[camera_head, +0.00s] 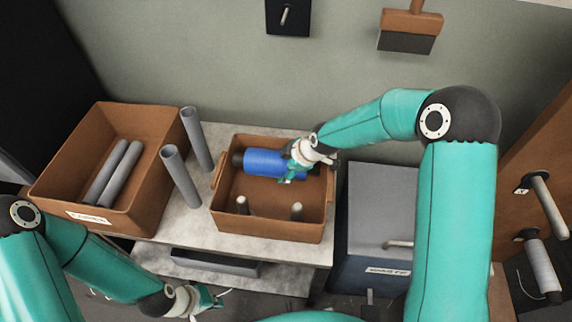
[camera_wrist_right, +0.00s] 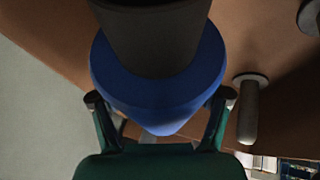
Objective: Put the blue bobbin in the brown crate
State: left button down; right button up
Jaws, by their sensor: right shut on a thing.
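The blue bobbin (camera_head: 263,163) lies on its side at the back of the smaller brown crate (camera_head: 268,228), its dark core end (camera_head: 237,159) pointing left. My right gripper (camera_head: 292,168) is shut on the bobbin's right part. Whether the bobbin touches the crate floor I cannot tell. My left gripper (camera_head: 208,299) is low at the front left, away from the crate; its finger opening is too small to tell.
Two pegs (camera_head: 297,211) stand inside the crate's front part. A larger brown crate (camera_head: 148,195) with grey tubes is at left. Two grey tubes (camera_head: 181,177) stand between the crates. A grey waste bin (camera_head: 378,215) stands right of the table (camera_head: 180,232).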

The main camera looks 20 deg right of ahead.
jog(key=shift+f+b, duration=0.55)
jog(key=shift+b, duration=0.15)
jog(key=shift+s+a+f+b, duration=0.1)
jog(key=shift+s+f+b, duration=0.1)
jog(key=shift+f+b, duration=0.15)
jog(key=o, duration=1.7)
jog(key=shift+c, duration=0.2)
jog(key=shift+o, duration=0.6)
jog(key=shift+f, duration=0.1)
jog(key=shift+s, duration=0.1)
jog(key=shift+s+d+r, duration=0.15)
jog(key=shift+d+r, duration=0.1)
jog(key=shift+r, duration=0.3)
jog(key=v, duration=1.1)
jog(key=shift+r, duration=0.3)
